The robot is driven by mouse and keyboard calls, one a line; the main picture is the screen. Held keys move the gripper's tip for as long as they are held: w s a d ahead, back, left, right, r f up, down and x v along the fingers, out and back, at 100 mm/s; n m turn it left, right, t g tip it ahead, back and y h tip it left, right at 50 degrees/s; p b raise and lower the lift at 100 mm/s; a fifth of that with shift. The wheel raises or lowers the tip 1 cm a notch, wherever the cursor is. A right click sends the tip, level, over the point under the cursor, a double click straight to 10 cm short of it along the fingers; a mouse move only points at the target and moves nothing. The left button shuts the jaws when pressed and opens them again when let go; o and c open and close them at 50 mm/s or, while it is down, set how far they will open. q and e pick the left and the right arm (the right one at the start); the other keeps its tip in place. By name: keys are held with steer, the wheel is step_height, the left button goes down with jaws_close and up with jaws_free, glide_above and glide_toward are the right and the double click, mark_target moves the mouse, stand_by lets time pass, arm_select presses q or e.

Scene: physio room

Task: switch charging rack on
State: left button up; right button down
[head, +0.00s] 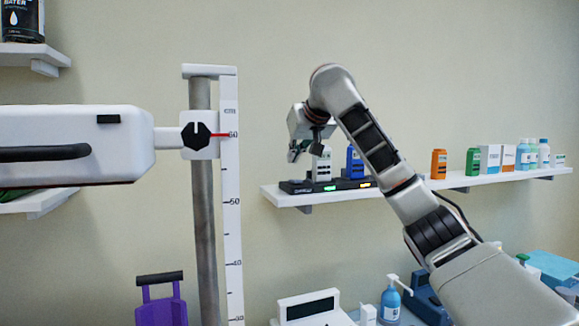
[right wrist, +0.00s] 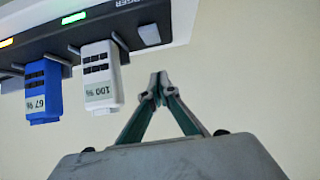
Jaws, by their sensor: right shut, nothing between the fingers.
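The charging rack (head: 300,187) is a black strip on the wall shelf. A white battery (head: 321,167) and a blue battery (head: 354,162) stand on it, with green and yellow lights lit on its front. In the right wrist view the rack (right wrist: 101,22) appears upside down, with a pale rocker switch (right wrist: 149,34) beside the white battery (right wrist: 101,75), which reads 100 %. My right gripper (head: 293,154) is shut and empty, near the rack's left end. Its fingertips (right wrist: 158,80) appear apart from the switch. My left gripper is not in view.
The shelf (head: 450,182) also holds an orange item (head: 439,164), a green one (head: 473,161), boxes and bottles to the right. A pole with a scale (head: 231,180) and a white box with a black handle (head: 75,140) stand at left. Wall space between pole and rack is clear.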

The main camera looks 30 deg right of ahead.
steer(key=s+r, duration=0.1)
steer(key=s+a+r, duration=0.1)
steer(key=r, duration=0.1)
steer(key=shift+r+b, duration=0.15)
steer(key=shift+b, duration=0.15)
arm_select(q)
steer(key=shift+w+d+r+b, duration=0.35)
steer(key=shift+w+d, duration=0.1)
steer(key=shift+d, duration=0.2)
arm_select(e)
steer(key=s+r, duration=0.3)
steer(key=r, duration=0.1)
steer(key=shift+s+r, duration=0.4)
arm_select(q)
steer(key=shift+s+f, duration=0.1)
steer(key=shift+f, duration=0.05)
arm_select(e)
steer(key=shift+a, duration=0.1)
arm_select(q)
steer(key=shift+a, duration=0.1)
arm_select(e)
steer(key=shift+f, duration=0.1)
